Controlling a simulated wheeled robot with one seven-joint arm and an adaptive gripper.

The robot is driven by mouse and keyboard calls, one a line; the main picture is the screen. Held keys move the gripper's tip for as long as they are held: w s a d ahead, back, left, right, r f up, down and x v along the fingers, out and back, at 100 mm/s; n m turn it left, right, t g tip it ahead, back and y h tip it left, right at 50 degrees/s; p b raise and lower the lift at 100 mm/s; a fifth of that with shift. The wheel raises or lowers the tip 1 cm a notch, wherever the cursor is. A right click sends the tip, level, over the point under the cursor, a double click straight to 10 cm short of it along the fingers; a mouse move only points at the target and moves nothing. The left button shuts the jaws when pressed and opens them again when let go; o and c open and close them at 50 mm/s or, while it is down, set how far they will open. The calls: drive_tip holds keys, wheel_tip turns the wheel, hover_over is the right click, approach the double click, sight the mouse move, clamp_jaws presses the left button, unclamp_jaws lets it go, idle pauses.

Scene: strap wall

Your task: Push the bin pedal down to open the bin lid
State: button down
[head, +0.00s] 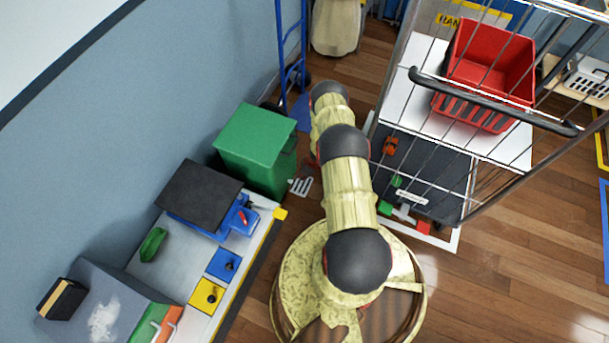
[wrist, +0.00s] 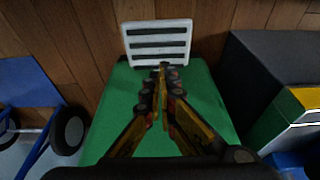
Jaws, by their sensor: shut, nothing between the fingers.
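The green bin (head: 255,140) stands against the blue wall, left of my arm in the head view, and its lid looks shut. Its pedal, a pale slotted plate (head: 300,186), sits low at the bin's right side near the floor. In the wrist view the green bin (wrist: 105,140) fills the lower middle, and the pedal (wrist: 157,42) shows just past its edge. My gripper (wrist: 163,72) is shut and empty, its fingertips appearing just below the pedal in the picture. The height gap between fingertips and pedal cannot be told.
A workbench (head: 205,270) with a dark box (head: 200,195) stands just in front of the bin. A blue hand truck (head: 290,50) is behind it. A wire cart (head: 480,100) with a red basket (head: 490,70) stands to the right. Wooden floor is free at lower right.

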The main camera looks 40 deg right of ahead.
sight(299, 183)
drive_tip(key=b+x, duration=0.1)
drive_tip(key=x, duration=0.1)
drive_tip(key=b+x, duration=0.1)
drive_tip(key=x, duration=0.1)
drive_tip(key=s+x, duration=0.1)
drive_tip(key=x, duration=0.2)
drive_tip(key=shift+d+f+b, duration=0.25)
drive_tip(key=shift+b, duration=0.15)
